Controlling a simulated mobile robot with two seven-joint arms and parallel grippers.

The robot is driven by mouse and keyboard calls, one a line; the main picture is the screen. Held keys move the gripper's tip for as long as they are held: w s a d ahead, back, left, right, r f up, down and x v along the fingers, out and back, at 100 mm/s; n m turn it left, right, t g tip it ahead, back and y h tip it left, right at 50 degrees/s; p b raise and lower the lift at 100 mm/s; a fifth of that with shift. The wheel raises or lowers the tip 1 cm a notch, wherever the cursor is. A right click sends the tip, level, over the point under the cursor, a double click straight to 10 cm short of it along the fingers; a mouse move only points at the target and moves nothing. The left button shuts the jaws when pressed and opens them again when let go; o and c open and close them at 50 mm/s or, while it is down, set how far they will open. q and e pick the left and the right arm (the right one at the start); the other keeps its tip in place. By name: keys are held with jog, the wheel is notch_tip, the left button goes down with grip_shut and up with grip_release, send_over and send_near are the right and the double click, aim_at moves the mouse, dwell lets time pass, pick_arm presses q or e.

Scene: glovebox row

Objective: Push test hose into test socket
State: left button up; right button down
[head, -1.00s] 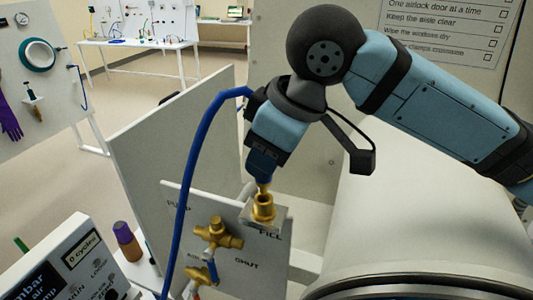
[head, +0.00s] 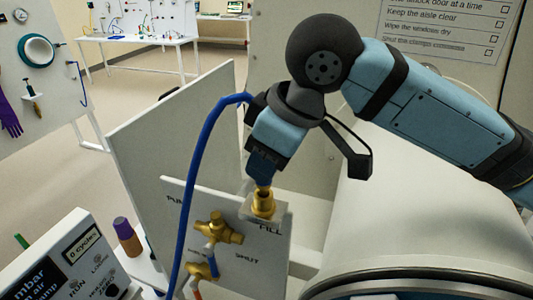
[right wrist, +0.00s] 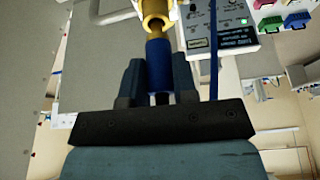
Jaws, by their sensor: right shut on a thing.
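My right gripper (head: 264,180) comes in from the upper right and is shut on the end of the blue test hose (head: 190,185). In the right wrist view the fingers (right wrist: 159,82) close around the blue hose end (right wrist: 157,55), and its tip meets the brass test socket (right wrist: 157,12). The brass socket (head: 263,207) stands upright on a small block above the word FILL. The hose tip is at the socket's mouth; how deep it sits I cannot tell. The hose loops up behind the wrist and down to the left. My left gripper is not in view.
Brass valves (head: 218,230) sit on the white panel (head: 270,262) just left of the socket. A gauge box (head: 65,260) and a purple-capped bottle (head: 127,235) stand at lower left. A large white cylinder (head: 400,220) fills the right side.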

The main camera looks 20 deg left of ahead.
jog(key=shift+f, duration=0.45)
jog(key=shift+f, duration=0.5)
jog(key=c, duration=0.8)
grip_release()
jog(key=shift+d+r, duration=0.1)
jog(key=shift+r, duration=0.25)
jog(key=b+v, duration=0.2)
jog(key=v, duration=1.1)
jog(key=shift+r+b, duration=0.1)
jog(key=shift+b, duration=0.25)
